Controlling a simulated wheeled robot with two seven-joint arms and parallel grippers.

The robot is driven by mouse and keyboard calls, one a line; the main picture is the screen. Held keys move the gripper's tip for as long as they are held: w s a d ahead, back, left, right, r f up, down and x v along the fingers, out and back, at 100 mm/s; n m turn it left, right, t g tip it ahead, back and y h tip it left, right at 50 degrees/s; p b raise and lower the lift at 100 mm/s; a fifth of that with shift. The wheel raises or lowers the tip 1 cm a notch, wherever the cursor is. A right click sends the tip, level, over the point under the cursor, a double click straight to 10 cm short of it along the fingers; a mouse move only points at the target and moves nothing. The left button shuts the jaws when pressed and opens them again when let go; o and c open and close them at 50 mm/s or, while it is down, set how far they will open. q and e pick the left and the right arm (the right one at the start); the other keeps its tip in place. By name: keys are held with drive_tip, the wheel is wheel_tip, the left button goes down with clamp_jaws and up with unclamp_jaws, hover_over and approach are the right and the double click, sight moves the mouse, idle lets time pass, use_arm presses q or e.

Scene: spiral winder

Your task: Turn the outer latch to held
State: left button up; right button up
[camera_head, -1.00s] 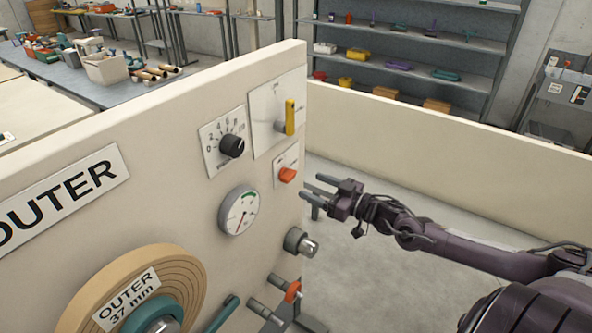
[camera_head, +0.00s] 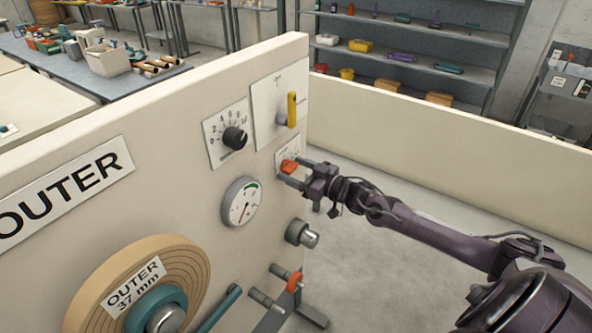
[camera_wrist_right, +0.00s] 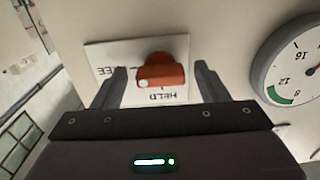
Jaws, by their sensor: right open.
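The outer latch (camera_head: 289,167) is an orange knob on a small white plate at the right edge of the cream OUTER panel (camera_head: 190,130). In the right wrist view, the latch (camera_wrist_right: 165,74) shows close up with a white dot near its lower left end. The word HELD reads upside down just below it, and a partly hidden label ending in EE is to its left. My right gripper (camera_head: 292,172) is open at the plate, one finger on each side of the latch, with gaps visible in the wrist view (camera_wrist_right: 160,70). My left gripper is out of view.
A yellow-handled switch (camera_head: 292,109) and a black dial (camera_head: 235,138) are above. A round gauge (camera_head: 242,202) is at lower left of the latch, and a metal knob (camera_head: 302,233) is below. Open floor lies right of the panel.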

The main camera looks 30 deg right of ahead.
drive_tip(key=c, duration=1)
drive_tip(key=shift+n, duration=0.3)
drive_tip(key=n+b, duration=0.2)
drive_tip(key=n, duration=0.2)
drive_tip(key=shift+f+n, duration=0.1)
drive_tip(key=shift+n, duration=0.2)
drive_tip(key=n+b, duration=0.2)
drive_tip(key=n, duration=0.2)
drive_tip(key=shift+b, duration=0.4)
drive_tip(key=n+b, duration=0.3)
drive_tip(key=n, duration=0.2)
drive_tip(key=shift+f, duration=0.1)
drive_tip(key=shift+n+b, duration=1.4)
drive_tip(key=shift+n, duration=0.5)
drive_tip(key=shift+r, duration=0.2)
